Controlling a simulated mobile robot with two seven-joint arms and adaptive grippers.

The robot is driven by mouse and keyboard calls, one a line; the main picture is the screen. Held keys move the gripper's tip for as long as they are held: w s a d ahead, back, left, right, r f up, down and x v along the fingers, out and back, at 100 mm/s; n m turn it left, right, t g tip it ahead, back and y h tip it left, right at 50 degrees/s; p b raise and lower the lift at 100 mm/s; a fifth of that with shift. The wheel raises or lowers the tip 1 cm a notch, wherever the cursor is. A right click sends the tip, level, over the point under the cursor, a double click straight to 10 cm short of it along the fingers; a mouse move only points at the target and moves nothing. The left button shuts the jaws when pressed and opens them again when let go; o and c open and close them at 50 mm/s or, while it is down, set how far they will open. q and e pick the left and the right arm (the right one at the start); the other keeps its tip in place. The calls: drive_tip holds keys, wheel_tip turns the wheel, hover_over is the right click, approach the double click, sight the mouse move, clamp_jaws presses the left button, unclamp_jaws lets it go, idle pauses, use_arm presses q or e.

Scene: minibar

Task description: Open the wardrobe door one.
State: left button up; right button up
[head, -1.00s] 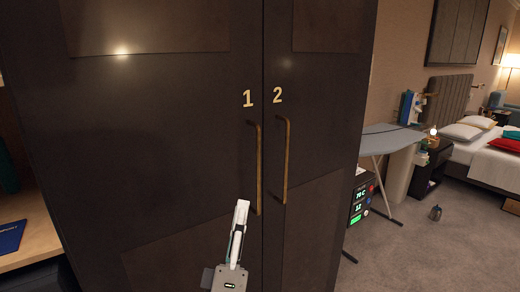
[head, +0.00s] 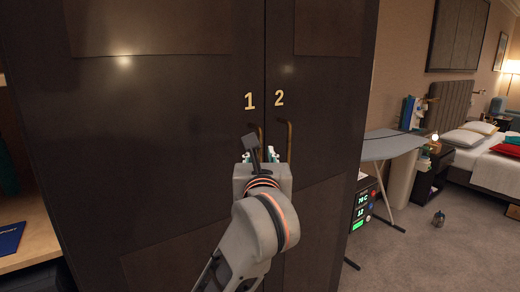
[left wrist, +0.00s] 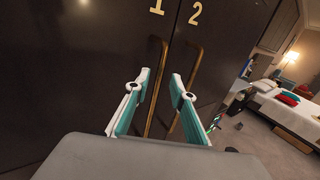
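Wardrobe door one (head: 170,160) is a dark panel marked with a gold 1, and it is shut flush beside door two (head: 318,90). Its brass vertical handle (left wrist: 155,90) is mostly hidden behind my left gripper in the head view, with only its top (head: 261,130) showing. My left gripper (head: 260,156) is in front of the handles. In the left wrist view its two teal-and-white fingers (left wrist: 159,76) are apart, and door one's handle appears between them. I cannot tell whether they touch it. My right gripper is not in view.
Door two's handle (head: 290,142) is close to the right of door one's. A wooden shelf (head: 35,245) is at the left. An ironing board (head: 390,146), a small appliance with a lit display (head: 362,212) and a bed (head: 500,165) are at the right.

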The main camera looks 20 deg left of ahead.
sight(260, 150)
use_arm(q)
drive_tip(key=x, duration=0.5)
clamp_jaws()
